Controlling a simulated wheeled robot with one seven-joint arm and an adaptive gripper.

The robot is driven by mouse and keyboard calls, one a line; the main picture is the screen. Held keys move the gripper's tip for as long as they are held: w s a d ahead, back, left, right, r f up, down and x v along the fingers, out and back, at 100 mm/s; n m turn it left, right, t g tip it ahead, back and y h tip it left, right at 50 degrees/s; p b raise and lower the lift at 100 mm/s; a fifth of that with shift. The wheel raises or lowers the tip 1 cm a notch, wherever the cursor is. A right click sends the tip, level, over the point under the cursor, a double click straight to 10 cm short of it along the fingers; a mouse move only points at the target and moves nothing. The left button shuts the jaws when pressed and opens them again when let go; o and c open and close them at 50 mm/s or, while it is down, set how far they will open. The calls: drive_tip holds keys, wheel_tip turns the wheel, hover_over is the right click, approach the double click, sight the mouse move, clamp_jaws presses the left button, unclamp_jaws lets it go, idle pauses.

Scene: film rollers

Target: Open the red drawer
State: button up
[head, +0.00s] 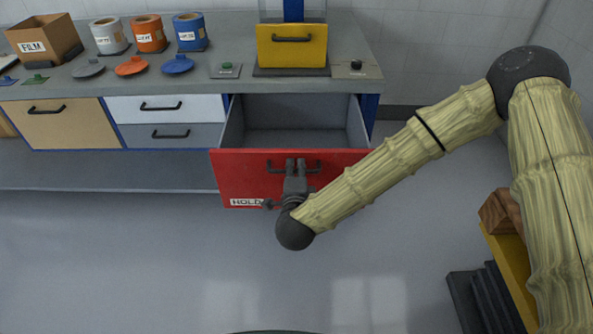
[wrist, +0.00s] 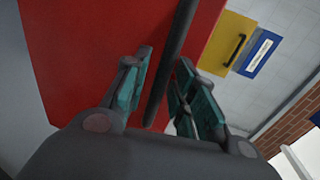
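The red drawer (head: 230,179) is pulled well out from the bench, and its empty grey inside (head: 293,138) shows. Its front carries a "HOLD" label and a dark bar handle (head: 316,167). My gripper (head: 296,164) is at the middle of this handle, in front of the drawer face. In the wrist view, the handle (wrist: 172,58) runs between the two teal-padded fingers of my gripper (wrist: 166,56). A gap shows between the left finger and the bar; the right finger is close to it. The red face (wrist: 90,50) fills the upper left there.
A tan drawer (head: 60,124), a white drawer (head: 165,108) and a grey drawer (head: 172,137) are shut on the left. A yellow box (head: 291,47) with a handle stands on the bench above. The floor in front is clear; a yellow-sided object (head: 508,270) stands at right.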

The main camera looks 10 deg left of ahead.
idle(0.3)
drive_tip(key=v, duration=1.2)
idle(0.3)
drive_tip(key=s+d+f+n+g, duration=0.3)
drive_tip(key=d+f+n, duration=0.15)
drive_tip(key=f, duration=0.45)
drive_tip(key=s+d+f+n+g, duration=0.3)
drive_tip(key=d+f, duration=0.2)
drive_tip(key=f, duration=0.5)
drive_tip(key=s+d+f+n+g+h, duration=0.1)
drive_tip(key=s+d+f+n+g, duration=0.15)
drive_tip(key=s+d+f, duration=0.35)
drive_tip(key=s+d+f+n+g+h, duration=0.1)
drive_tip(key=s+d+f+n+g, duration=0.2)
drive_tip(key=d, duration=0.4)
drive_tip(key=s+d+f+n+g+h, duration=0.2)
drive_tip(key=s+d+f+g, duration=0.15)
drive_tip(key=s+d, duration=0.8)
wheel_tip(320, 180, up, 13)
drive_tip(key=w+d+p, duration=0.1)
drive_tip(key=p, duration=1.2)
drive_tip(key=shift+w+d, duration=0.2)
drive_tip(key=shift+w, duration=0.05)
